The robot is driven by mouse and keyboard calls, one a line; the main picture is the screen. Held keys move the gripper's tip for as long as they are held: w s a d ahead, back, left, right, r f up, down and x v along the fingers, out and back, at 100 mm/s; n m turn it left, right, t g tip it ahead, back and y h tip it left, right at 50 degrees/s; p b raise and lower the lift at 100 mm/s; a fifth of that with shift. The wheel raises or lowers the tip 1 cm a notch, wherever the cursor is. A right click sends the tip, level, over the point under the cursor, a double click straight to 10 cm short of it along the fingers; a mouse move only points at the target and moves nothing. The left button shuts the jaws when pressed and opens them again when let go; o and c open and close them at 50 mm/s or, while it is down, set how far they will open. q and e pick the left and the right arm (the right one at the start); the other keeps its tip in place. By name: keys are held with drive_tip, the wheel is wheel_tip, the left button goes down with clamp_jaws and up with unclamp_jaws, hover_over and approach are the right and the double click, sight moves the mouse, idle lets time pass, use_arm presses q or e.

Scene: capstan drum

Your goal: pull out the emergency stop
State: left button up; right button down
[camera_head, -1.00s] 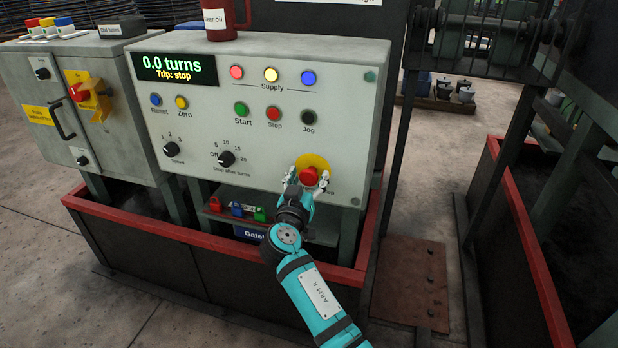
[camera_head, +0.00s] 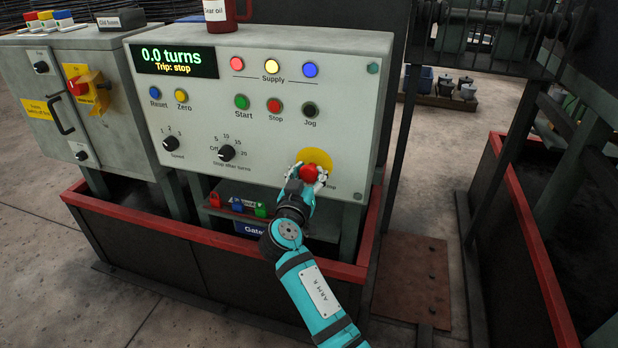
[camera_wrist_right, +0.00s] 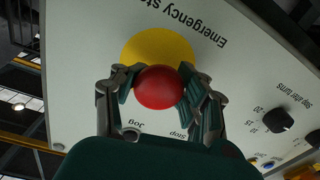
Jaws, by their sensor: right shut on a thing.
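The emergency stop is a red mushroom button (camera_head: 308,173) in front of a yellow disc (camera_head: 318,158) at the lower right of the control panel. My right gripper (camera_head: 307,177) is shut on the red button, with a finger on each side of it. The right wrist view shows the red button (camera_wrist_right: 158,87) between the fingers, with the yellow disc (camera_wrist_right: 157,47) behind it and "Emergency stop" lettering, upside down. The panel display (camera_head: 176,63) reads "0.0 turns" and "Trip: stop". My left gripper is out of view.
The pale panel (camera_head: 340,110) also carries a green Start button (camera_head: 242,102), a red Stop button (camera_head: 274,105), a Jog button (camera_head: 310,110) and knobs. A shelf with padlocks (camera_head: 240,203) sits below. A red-edged frame (camera_head: 330,266) runs around the base.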

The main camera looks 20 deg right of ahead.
drive_tip(key=shift+s+a+f, duration=0.15)
drive_tip(key=shift+a+f, duration=0.05)
drive_tip(key=shift+f, duration=0.2)
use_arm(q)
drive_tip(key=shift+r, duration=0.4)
use_arm(e)
drive_tip(key=shift+s+a, duration=0.1)
drive_tip(key=c, duration=1.1)
unclamp_jaws()
drive_tip(key=shift+s, duration=0.15)
drive_tip(key=o, duration=0.4)
drive_tip(key=shift+s+a+r, duration=0.1)
drive_tip(key=shift+s+r, duration=0.05)
drive_tip(key=shift+r, duration=0.2)
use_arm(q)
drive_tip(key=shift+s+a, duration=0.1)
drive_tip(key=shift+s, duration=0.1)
use_arm(e)
drive_tip(key=shift+o, duration=0.2)
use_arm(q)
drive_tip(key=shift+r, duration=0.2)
use_arm(e)
drive_tip(key=shift+r, duration=0.1)
